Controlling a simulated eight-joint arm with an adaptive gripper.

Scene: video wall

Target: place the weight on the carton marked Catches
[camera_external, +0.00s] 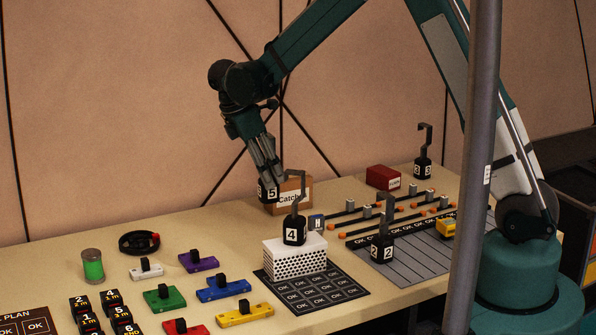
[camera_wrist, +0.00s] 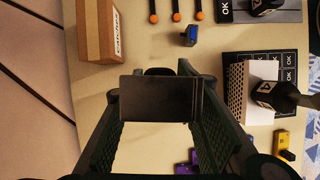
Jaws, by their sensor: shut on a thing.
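My gripper (camera_external: 266,172) is shut on a black weight marked 5 (camera_external: 268,191), holding it upright at the back of the table. In the wrist view the weight (camera_wrist: 160,98) shows as a dark block between my two fingers. The brown carton marked Catches (camera_external: 302,185) stands just right of the weight in the external view, where the weight overlaps its left edge. In the wrist view the carton (camera_wrist: 92,28) is at top left, apart from the weight. The exact height of the weight above the table is unclear.
Weight 4 (camera_external: 294,231) stands on a white perforated box (camera_external: 290,262), its hook rising near the carton's front. Weight 2 (camera_external: 382,249) stands on a striped grey mat. Weight 3 (camera_external: 423,169) and a red box (camera_external: 383,178) are further right. Coloured knobbed blocks lie front left.

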